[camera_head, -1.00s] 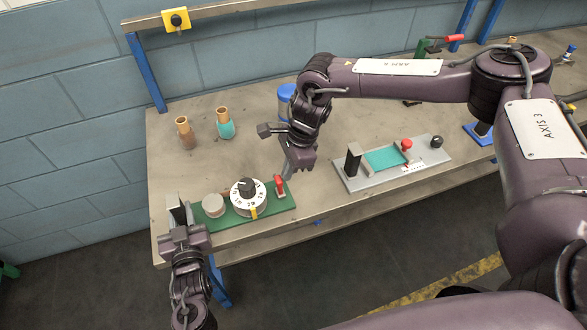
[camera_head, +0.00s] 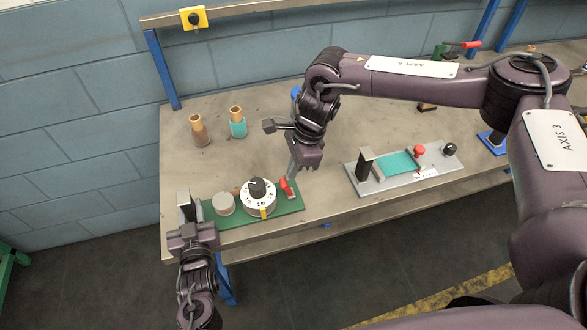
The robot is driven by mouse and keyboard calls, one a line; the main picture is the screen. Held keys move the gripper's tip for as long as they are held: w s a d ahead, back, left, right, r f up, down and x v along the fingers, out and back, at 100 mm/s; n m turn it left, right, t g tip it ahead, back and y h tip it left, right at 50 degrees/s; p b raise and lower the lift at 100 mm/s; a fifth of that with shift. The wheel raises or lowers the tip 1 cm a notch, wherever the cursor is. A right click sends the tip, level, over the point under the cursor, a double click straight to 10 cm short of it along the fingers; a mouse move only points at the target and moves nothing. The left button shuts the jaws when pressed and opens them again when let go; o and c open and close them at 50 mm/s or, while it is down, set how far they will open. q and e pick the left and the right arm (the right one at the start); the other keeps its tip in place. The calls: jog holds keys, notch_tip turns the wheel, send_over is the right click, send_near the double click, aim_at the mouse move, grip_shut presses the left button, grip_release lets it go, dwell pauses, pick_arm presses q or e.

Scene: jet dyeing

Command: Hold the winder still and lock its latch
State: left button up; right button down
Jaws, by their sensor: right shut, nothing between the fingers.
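The winder is a green base (camera_head: 240,216) at the bench's front left. It carries a grey upright block (camera_head: 184,200), a pale round disc (camera_head: 223,204), a white numbered dial (camera_head: 247,199) with a black knob, and a red latch lever (camera_head: 286,187) at its right end. The lever leans a little left. My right gripper (camera_head: 291,176) is shut and empty, with its tips right beside the lever; I cannot tell whether they touch. My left gripper (camera_head: 188,225) is at the winder's left end by the grey block. Its fingers are unclear, so its grip cannot be told.
A brown bottle (camera_head: 199,132) and a teal bottle (camera_head: 238,125) stand behind the winder. A grey fixture (camera_head: 411,178) with a teal panel and red knob lies to the right. A blue container (camera_head: 296,93) is partly hidden behind my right arm. Bare bench lies between bottles and winder.

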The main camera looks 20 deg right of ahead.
jog(key=shift+d, duration=0.1)
jog(key=v, duration=1.1)
jog(key=shift+r, duration=0.3)
pick_arm(q)
jog(key=o, duration=1.1)
